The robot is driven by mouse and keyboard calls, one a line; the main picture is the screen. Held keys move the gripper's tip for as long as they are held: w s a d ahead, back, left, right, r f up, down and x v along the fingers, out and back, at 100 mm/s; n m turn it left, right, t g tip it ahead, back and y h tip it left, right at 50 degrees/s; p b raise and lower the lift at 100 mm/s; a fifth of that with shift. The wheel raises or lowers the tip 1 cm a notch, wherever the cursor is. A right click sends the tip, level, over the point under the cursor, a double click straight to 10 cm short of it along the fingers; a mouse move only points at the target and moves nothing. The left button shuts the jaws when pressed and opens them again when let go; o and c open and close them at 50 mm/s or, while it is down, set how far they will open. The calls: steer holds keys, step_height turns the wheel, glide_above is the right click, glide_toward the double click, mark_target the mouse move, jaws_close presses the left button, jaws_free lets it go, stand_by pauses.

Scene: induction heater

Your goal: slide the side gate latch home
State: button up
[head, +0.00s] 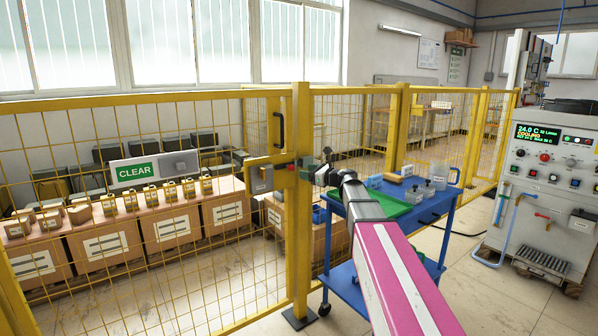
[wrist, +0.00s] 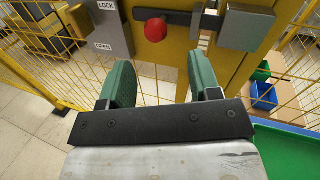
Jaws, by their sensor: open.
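The side gate latch shows in the wrist view as a red knob (wrist: 155,29) with a dark bar (wrist: 182,18) running right from it. The bar's right end meets a grey block (wrist: 246,28); I cannot tell how far it sits inside. A grey plate (wrist: 112,32) marked LOCK and OPEN is left of the knob. In the head view the latch's grey box (head: 261,180) is on the yellow gate beside the post. My gripper (wrist: 160,72) is open and empty, its green fingers just short of the knob, which appears between and beyond them. It also shows in the head view (head: 322,164).
A blue cart (head: 351,281) with a green tray (head: 392,205) stands close to the right, under my arm. Yellow mesh fence (head: 150,110) spans the left, with boxes behind it. A control cabinet (head: 548,185) stands at far right. The floor between cart and cabinet is mostly clear.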

steer(key=shift+v, duration=1.45)
steer(key=s+f+n+g+h, duration=0.2)
steer(key=s+f+n, duration=0.25)
steer(key=f, duration=0.35)
steer(key=s+d+f+n+g+h, duration=0.1)
steer(key=s+f+n+g+h, duration=0.2)
steer(key=s+f, duration=0.45)
steer(key=s+f+n+g+h, duration=0.2)
steer(key=s+f+n, duration=0.25)
steer(key=f, duration=0.55)
steer(key=s+d+f+n+g+h, duration=0.2)
steer(key=s+d+f+n+h, duration=0.1)
steer(key=s+f+n, duration=0.3)
steer(key=s+d+f+n+g+h, duration=0.2)
steer(key=s+d+f+n+h, duration=0.2)
steer(key=s, duration=0.4)
step_height(320, 180, down, 2)
steer(key=shift+s+d+f+n, duration=0.1)
steer(key=shift+s+d+n, duration=0.3)
steer(key=shift+d+n, duration=0.45)
steer(key=shift+c, duration=0.3)
